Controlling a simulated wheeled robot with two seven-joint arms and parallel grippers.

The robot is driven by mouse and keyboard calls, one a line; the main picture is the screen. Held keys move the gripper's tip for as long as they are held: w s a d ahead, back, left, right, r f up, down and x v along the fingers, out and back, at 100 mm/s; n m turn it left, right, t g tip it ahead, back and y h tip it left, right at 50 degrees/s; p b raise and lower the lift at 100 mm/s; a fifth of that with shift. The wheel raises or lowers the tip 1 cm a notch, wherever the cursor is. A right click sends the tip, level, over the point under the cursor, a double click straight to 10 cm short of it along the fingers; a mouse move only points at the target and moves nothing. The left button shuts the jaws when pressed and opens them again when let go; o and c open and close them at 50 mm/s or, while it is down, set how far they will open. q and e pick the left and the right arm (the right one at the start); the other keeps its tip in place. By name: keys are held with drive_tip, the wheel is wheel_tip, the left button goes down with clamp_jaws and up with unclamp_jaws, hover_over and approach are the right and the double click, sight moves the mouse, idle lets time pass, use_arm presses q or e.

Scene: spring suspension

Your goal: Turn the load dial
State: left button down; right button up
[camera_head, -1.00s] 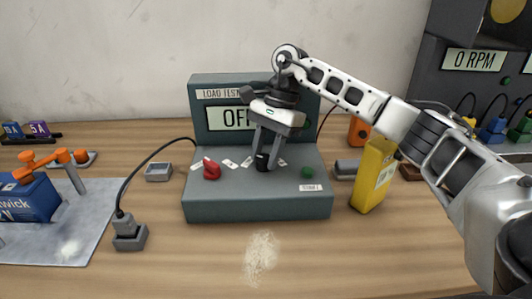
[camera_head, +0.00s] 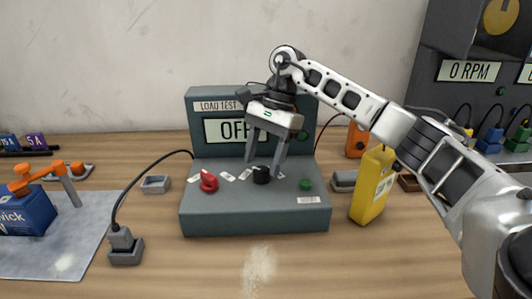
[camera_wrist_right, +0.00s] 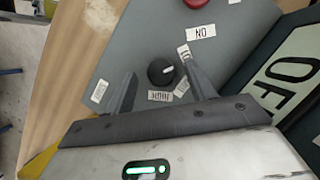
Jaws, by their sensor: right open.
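The load dial is a black round knob (camera_head: 261,175) on the sloped top of the grey-green load tester (camera_head: 255,218). In the right wrist view the dial (camera_wrist_right: 161,71) shows a white pointer mark, with small white labels around it. My right gripper (camera_head: 264,165) points down over the dial with its fingers spread. One finger is on each side of the dial, with gaps between, and nothing is held. The tester's screen (camera_head: 228,130) is partly hidden by my right gripper and reads "OFF" as far as it shows. My left gripper is not in view.
A red knob (camera_head: 209,182) and a green button (camera_head: 306,185) flank the dial. A yellow box (camera_head: 371,188) stands right of the tester. A black cable runs left to a grey plug (camera_head: 122,240). The table in front is clear except for a pale dusty patch.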

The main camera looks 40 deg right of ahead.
use_arm(q)
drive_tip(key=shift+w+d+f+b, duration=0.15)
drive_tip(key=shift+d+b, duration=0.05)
drive_tip(key=shift+b, duration=0.85)
use_arm(e)
drive_tip(key=s+a+r, duration=0.7)
drive_tip(key=s+r, duration=0.4)
drive_tip(key=s, duration=0.1)
drive_tip(key=shift+a, duration=0.25)
